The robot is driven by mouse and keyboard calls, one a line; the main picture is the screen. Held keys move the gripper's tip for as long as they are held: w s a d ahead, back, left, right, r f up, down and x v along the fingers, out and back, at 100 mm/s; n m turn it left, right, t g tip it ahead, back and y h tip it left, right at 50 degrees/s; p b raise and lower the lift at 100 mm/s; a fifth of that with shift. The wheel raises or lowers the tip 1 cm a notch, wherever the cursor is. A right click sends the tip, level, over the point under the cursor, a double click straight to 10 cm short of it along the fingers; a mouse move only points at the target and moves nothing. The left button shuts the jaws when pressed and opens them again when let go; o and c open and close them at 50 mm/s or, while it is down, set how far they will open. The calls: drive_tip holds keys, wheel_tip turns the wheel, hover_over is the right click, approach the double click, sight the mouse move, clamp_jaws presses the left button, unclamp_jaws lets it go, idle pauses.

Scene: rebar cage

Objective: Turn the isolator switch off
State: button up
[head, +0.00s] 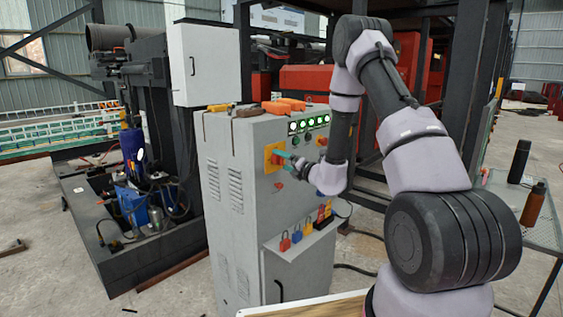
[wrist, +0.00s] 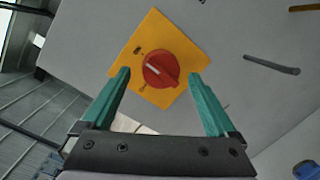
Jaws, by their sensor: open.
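The isolator switch is a red rotary knob (wrist: 161,70) on a yellow square plate (wrist: 140,58), on the upper front of a grey cabinet (head: 222,135). A pale mark runs along the knob. In the head view the yellow plate (head: 268,158) is partly hidden by my gripper (head: 284,157). My gripper's two green fingers (wrist: 165,85) are open and reach toward the plate, one on each side of the knob in the wrist view. Nothing is between them but the knob beyond; I cannot tell whether they touch anything.
Green lit buttons (head: 308,124) sit on the cabinet's upper front. Orange tools (head: 283,105) lie on its top. A grey handle (wrist: 272,65) sticks out beside the plate. A table with bottles (head: 533,204) stands at right.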

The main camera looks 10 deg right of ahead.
drive_tip(key=shift+w+a, duration=0.35)
drive_tip(key=shift+w, duration=0.25)
drive_tip(key=c, duration=1.4)
drive_tip(key=shift+o, duration=0.2)
